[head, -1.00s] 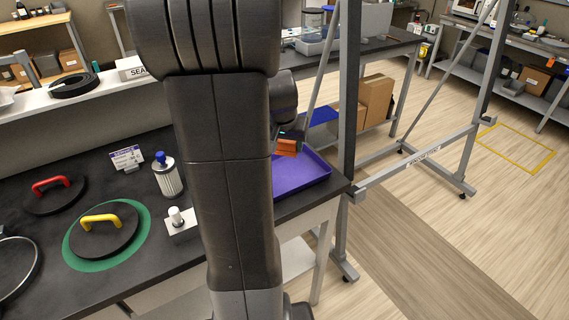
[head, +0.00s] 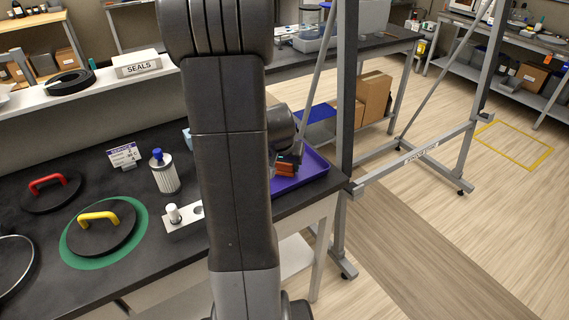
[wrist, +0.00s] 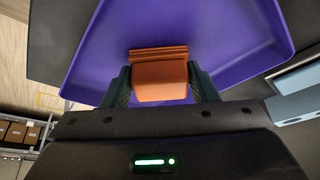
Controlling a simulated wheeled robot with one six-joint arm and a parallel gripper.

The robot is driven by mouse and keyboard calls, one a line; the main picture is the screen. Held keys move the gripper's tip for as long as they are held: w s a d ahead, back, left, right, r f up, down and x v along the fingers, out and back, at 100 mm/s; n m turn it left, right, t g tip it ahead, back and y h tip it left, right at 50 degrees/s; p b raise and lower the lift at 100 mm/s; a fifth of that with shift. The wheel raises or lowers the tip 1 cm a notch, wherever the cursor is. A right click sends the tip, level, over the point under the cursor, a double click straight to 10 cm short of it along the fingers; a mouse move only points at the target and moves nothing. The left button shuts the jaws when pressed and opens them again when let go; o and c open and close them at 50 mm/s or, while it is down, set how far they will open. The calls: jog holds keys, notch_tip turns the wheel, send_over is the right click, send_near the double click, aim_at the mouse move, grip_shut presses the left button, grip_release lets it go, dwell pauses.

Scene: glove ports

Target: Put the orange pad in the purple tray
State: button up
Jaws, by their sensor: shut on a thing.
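The orange pad (wrist: 160,78) is between the two fingers of my gripper (wrist: 161,88) in the wrist view, and the fingers are shut on it. The pad also shows in the head view (head: 285,169), just right of my arm. The purple tray (wrist: 225,45) lies behind and beneath the pad in the wrist view. In the head view the tray (head: 314,166) is at the right end of the dark bench, its left part hidden by my arm. The pad is over the tray; I cannot tell whether it touches the floor of the tray.
A white filter cartridge with a blue knob (head: 164,172), a small block with a pin (head: 181,221) and a yellow-handled lid (head: 101,230) on a green ring stand on the bench left of my arm. A metal frame post (head: 347,90) rises close by the tray's right.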

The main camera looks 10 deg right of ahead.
jog(key=o, duration=1.1)
jog(key=shift+r+p, duration=0.3)
jog(key=shift+r, duration=0.15)
jog(key=v, duration=1.1)
jog(key=shift+s+a+r, duration=0.1)
jog(key=shift+s+r, duration=0.05)
jog(key=shift+s, duration=0.1)
